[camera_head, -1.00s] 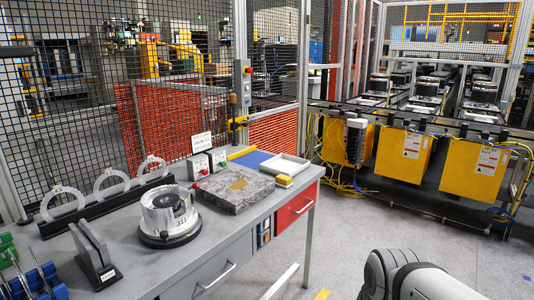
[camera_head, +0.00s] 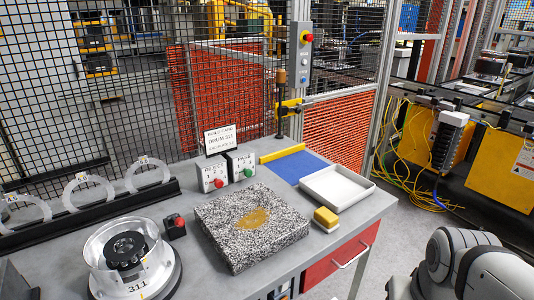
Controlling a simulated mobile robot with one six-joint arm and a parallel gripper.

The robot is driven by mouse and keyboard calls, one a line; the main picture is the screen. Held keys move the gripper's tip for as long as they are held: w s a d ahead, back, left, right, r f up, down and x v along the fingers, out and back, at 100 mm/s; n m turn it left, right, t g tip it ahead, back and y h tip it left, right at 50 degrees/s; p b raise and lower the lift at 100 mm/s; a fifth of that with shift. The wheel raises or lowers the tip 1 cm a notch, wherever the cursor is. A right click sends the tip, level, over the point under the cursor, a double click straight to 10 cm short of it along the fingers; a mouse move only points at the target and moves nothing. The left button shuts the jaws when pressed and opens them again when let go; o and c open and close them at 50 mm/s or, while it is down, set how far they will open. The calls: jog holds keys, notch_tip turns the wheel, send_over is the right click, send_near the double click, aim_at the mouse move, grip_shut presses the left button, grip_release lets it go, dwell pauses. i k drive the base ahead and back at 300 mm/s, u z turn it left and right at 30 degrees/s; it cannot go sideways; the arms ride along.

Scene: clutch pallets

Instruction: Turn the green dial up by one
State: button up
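The green dial (camera_head: 249,172) is a small round knob low on the front of a white box (camera_head: 240,157) marked PASS, at the back of the grey bench. Small digits stand by the knob, too small to read surely. A matching white box (camera_head: 211,171) with a red dial (camera_head: 218,183) stands close on its left. Nothing touches either dial. One rounded grey-white link of my arm shows at the lower right; my gripper is out of the picture.
A build card (camera_head: 220,139) stands behind the boxes. A speckled stone slab (camera_head: 219,236), a red button box (camera_head: 175,228), a metal drum marked 311 (camera_head: 149,284), a white tray (camera_head: 357,203) and a yellow sponge (camera_head: 326,217) share the bench (camera_head: 182,191). A mesh fence rises behind.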

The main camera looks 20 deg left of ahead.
aim_at(248, 172)
jog(key=u, duration=0.5)
jog(key=i, duration=0.8)
jog(key=u, duration=0.5)
jog(key=k, duration=0.9)
jog(key=u, duration=0.15)
jog(key=i, duration=0.9)
jog(key=z, duration=0.05)
